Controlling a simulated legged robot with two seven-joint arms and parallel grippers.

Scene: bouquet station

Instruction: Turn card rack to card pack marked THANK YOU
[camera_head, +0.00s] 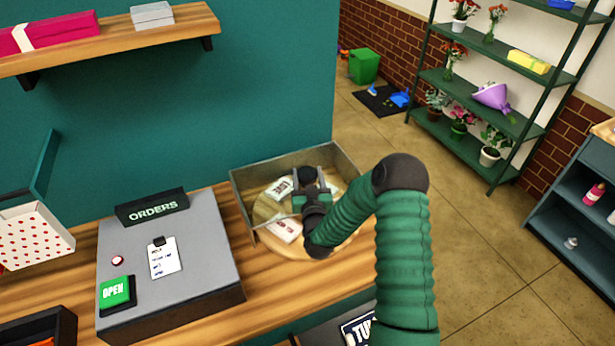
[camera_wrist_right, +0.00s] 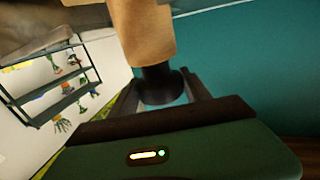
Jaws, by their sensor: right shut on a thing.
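The card rack is a round wooden turntable (camera_head: 266,211) within a grey open-fronted box (camera_head: 330,157) on the counter. A white card pack with dark lettering (camera_head: 280,188) lies at its back left and one with red lettering (camera_head: 285,229) at its front. Another pale pack shows partly right of my gripper. I cannot read the lettering surely. My right gripper (camera_head: 309,181) is over the turntable's middle. In the right wrist view its fingers are shut around a dark round knob (camera_wrist_right: 160,86), with a tan wooden piece (camera_wrist_right: 147,35) beyond. My left gripper is out of view.
A polka-dot box (camera_head: 35,237) is farther left. A wooden shelf (camera_head: 185,27) hangs above. Bare counter (camera_head: 265,290) lies in front.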

